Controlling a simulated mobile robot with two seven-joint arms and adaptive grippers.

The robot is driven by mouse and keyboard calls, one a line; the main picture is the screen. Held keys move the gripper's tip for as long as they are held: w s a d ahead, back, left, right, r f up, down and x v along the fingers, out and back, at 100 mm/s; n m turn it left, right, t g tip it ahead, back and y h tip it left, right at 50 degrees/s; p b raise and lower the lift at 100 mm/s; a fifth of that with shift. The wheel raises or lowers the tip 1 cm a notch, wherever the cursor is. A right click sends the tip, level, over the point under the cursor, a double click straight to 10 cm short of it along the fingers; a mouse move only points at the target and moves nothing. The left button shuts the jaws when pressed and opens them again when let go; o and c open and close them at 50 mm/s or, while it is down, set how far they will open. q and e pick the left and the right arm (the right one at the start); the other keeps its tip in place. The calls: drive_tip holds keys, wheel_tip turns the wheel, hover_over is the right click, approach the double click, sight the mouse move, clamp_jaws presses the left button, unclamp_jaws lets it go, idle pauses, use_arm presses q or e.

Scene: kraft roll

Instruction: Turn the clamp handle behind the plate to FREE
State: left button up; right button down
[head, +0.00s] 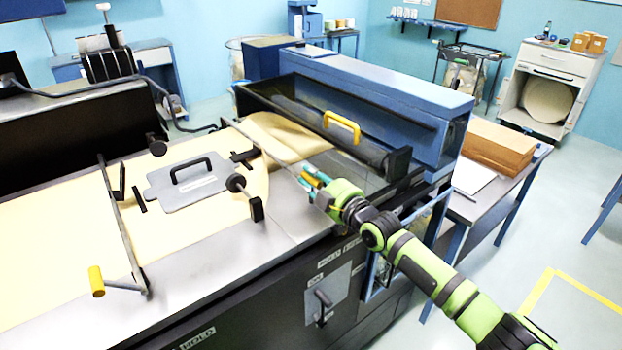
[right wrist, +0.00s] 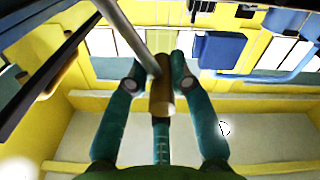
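The grey plate (head: 190,188) with a black handle lies on the pale paper on the machine bed. Behind it, a thin bar runs over the paper to my right gripper (head: 312,180). In the right wrist view, a brownish cylindrical clamp handle (right wrist: 161,97) joins a metal rod (right wrist: 128,35). A similar bar in front of the plate ends in a yellow handle (head: 97,281). My left gripper is not seen.
A black trough with a yellow handle (head: 341,127) and a blue housing (head: 375,90) stand behind the bar. A front panel (head: 336,290) carries a dark lever and small labels. A HOLD label (head: 198,338) is on the near edge. Brown boards (head: 497,147) sit at the right.

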drive_tip(key=shift+a, duration=0.1)
drive_tip(key=shift+b, duration=0.45)
drive_tip(key=d+m+b, duration=0.1)
drive_tip(key=b, duration=0.1)
drive_tip(key=w+d+m+b, duration=0.1)
drive_tip(key=m+b, duration=0.1)
drive_tip(key=b, duration=0.1)
drive_tip(key=w+d+m+b, duration=0.1)
drive_tip(key=m+b, duration=0.1)
drive_tip(key=b, duration=0.1)
drive_tip(key=shift+w+d+r, duration=0.15)
drive_tip(key=shift+d+r, duration=0.1)
drive_tip(key=shift+r, duration=0.1)
drive_tip(key=shift+w+d+r+m+b, duration=0.25)
drive_tip(key=shift+d+m+b, duration=0.25)
drive_tip(key=shift+m+b, duration=0.55)
drive_tip(key=c, duration=1.2)
unclamp_jaws()
drive_tip(key=shift+o, duration=0.2)
drive_tip(key=shift+a, duration=0.15)
